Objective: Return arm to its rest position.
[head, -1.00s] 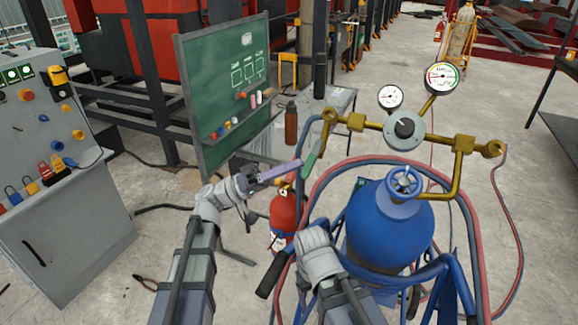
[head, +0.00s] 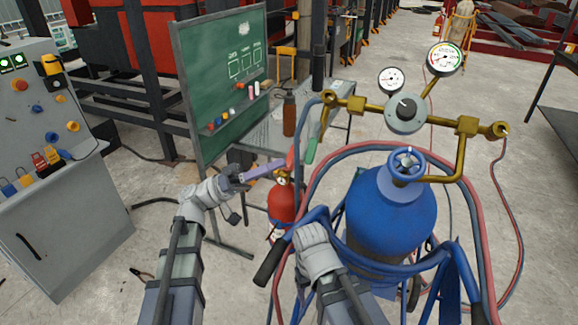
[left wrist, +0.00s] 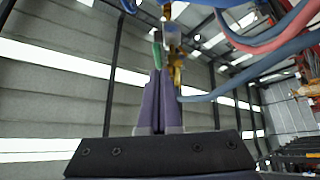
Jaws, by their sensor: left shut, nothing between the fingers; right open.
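My left arm comes in from the left in the head view. Its gripper (head: 286,164) has purple fingers, shut with nothing between them, pointing right in front of the small table. In the left wrist view the two purple fingers (left wrist: 158,100) lie together, pointing up toward the brass fittings and green torch handle. My right arm comes up from the bottom middle, and its pale wrist (head: 314,245) is bent beside the blue cart frame. My right gripper is open, but its fingers are mostly hidden by the wrist and hard to make out.
A blue gas cylinder (head: 392,215) with a brass gauge manifold (head: 405,115) and red and blue hoses stands right of my arms. A green board (head: 225,85) and a control cabinet (head: 65,220) stand left.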

